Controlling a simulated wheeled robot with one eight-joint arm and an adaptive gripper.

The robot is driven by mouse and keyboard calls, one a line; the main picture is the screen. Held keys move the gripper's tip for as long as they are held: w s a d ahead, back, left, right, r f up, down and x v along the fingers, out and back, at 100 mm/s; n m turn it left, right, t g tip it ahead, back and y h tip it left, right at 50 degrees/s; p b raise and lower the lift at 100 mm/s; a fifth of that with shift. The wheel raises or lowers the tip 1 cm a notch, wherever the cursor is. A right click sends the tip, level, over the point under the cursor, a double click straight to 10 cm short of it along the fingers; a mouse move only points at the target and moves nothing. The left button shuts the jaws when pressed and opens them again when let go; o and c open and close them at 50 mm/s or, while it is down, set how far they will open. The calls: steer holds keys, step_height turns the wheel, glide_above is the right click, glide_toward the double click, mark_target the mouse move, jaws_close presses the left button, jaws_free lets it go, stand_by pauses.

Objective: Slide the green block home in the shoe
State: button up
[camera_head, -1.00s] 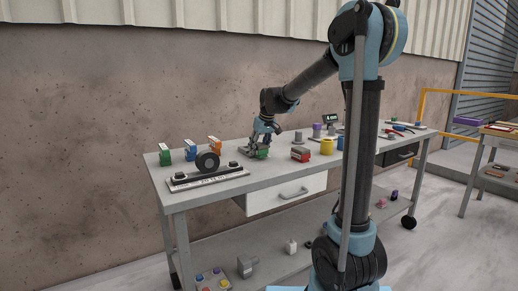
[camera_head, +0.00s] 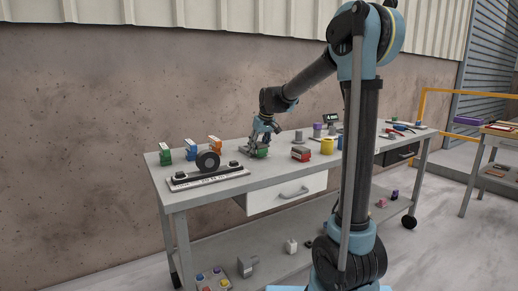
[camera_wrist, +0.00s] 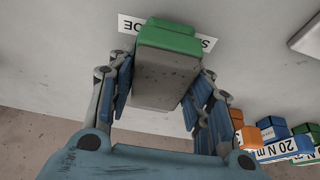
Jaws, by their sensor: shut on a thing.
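The green block (camera_head: 262,153) is on the bench under my gripper (camera_head: 258,145). In the wrist view, its green part (camera_wrist: 167,40) adjoins a grey body (camera_wrist: 163,80); I cannot tell whether this grey is part of the block or the shoe. My gripper (camera_wrist: 158,90) has its fingers on both sides of the grey body, shut on the piece. A white label (camera_wrist: 132,25) on the bench, partly covered by the green part, shows the letters "OE". How far the block sits in the shoe is hidden.
Green (camera_head: 165,154), blue (camera_head: 190,149) and orange (camera_head: 215,146) labelled pieces stand at the back left. A red piece (camera_head: 301,153) and a yellow cup (camera_head: 327,146) stand to the right.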

mark_target(258, 143)
steer(key=shift+w+a, duration=0.75)
steer(key=shift+w, duration=0.3)
steer(key=shift+w+a, duration=0.7)
steer(key=shift+w, duration=0.35)
stand_by(1.7)
steer(key=o, duration=1.3)
steer(key=shift+o, duration=0.2)
steer(key=v, duration=1.1)
steer(key=shift+s+d+r, duration=0.15)
steer(key=shift+d+r, duration=0.05)
steer(key=shift+r, duration=0.15)
